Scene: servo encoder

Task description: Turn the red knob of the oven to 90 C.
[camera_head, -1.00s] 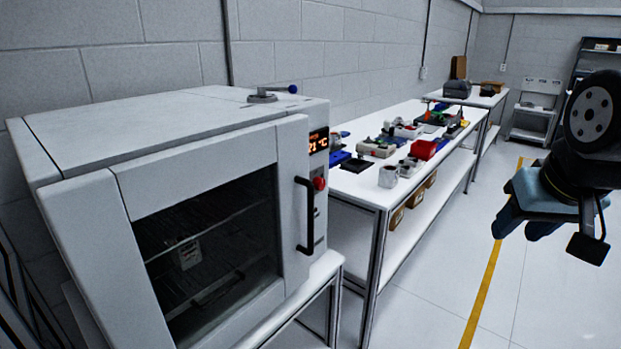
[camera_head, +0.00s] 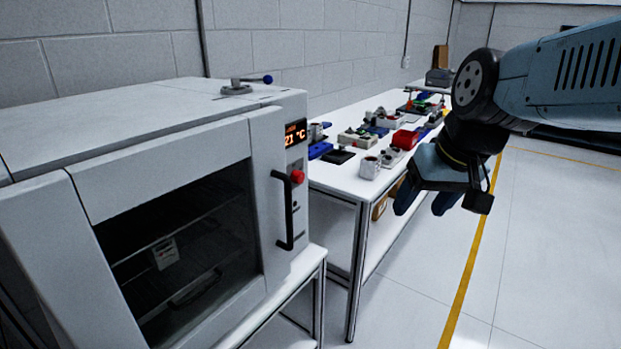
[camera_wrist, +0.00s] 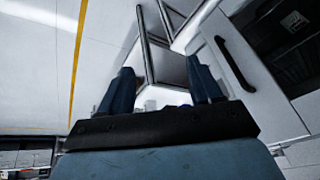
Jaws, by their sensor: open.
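The white oven (camera_head: 170,115) stands at the left in the head view, its glass door closed and a black handle (camera_head: 283,212) on the door's right side. The red knob (camera_head: 297,177) sits on the narrow panel at the right, below an orange display (camera_head: 295,133) that appears to read 21 °C. My gripper (camera_head: 425,205) is open and empty, in the air to the right of the knob and well apart from it. In the wrist view my gripper (camera_wrist: 160,88) has its two blue fingers spread; the oven handle (camera_wrist: 236,65) shows to their right. I cannot make out the knob there.
A white workbench (camera_head: 335,178) beyond the oven holds several parts, including a red bin (camera_head: 405,140) and a metal cup (camera_head: 369,168). A lever with a blue ball (camera_head: 267,79) stands on the oven's top. Open floor (camera_head: 540,240) with a yellow line lies to the right.

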